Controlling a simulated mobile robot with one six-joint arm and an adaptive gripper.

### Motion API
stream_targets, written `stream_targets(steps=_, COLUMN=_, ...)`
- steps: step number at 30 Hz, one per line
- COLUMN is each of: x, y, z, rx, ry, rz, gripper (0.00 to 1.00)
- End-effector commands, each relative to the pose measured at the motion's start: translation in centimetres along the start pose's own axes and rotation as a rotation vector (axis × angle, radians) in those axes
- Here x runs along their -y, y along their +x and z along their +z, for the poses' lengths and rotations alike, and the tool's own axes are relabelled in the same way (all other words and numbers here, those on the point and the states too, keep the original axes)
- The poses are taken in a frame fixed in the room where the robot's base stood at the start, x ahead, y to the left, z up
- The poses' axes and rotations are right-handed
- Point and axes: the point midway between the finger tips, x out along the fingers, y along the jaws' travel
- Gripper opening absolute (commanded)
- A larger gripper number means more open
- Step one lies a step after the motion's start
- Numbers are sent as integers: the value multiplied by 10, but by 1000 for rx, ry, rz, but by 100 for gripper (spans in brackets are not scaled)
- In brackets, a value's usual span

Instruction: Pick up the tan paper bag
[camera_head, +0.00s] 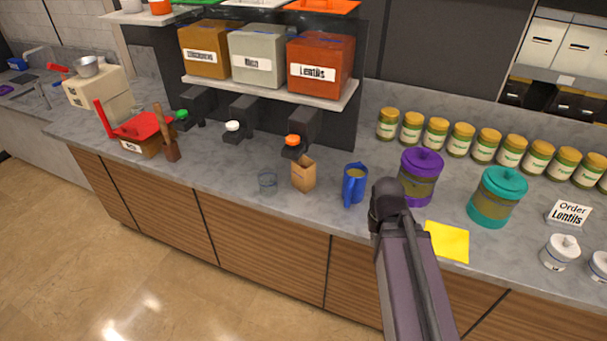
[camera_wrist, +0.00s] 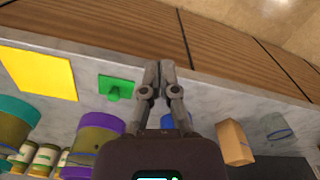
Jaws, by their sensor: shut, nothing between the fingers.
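The tan paper bag (camera_head: 303,174) stands upright on the grey counter below the orange-capped spout of the Lentils dispenser. In the wrist view the bag (camera_wrist: 234,143) is at the lower right, apart from my gripper. My gripper (camera_wrist: 160,66) is shut and empty, with its fingertips together near the counter's front edge. The bag lies to the right of the fingers in that view. In the head view my arm shows at the centre right, and the gripper itself cannot be made out.
A clear glass (camera_head: 268,182) stands left of the bag and a blue mug (camera_head: 354,186) right of it. A purple-lidded jar (camera_head: 420,176), a teal-lidded jar (camera_head: 496,196) and a yellow sheet (camera_head: 447,241) are farther right. A green handled item (camera_wrist: 116,87) lies near the fingers.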

Motion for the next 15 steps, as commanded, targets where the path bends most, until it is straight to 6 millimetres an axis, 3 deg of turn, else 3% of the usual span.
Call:
stream_targets(steps=13, x=0, y=0, z=0, rx=0, ry=0, rz=0, gripper=0)
stream_targets(steps=14, x=0, y=0, z=0, rx=0, ry=0, rz=0, gripper=3)
stream_targets(steps=15, x=0, y=0, z=0, rx=0, ry=0, rz=0, gripper=15)
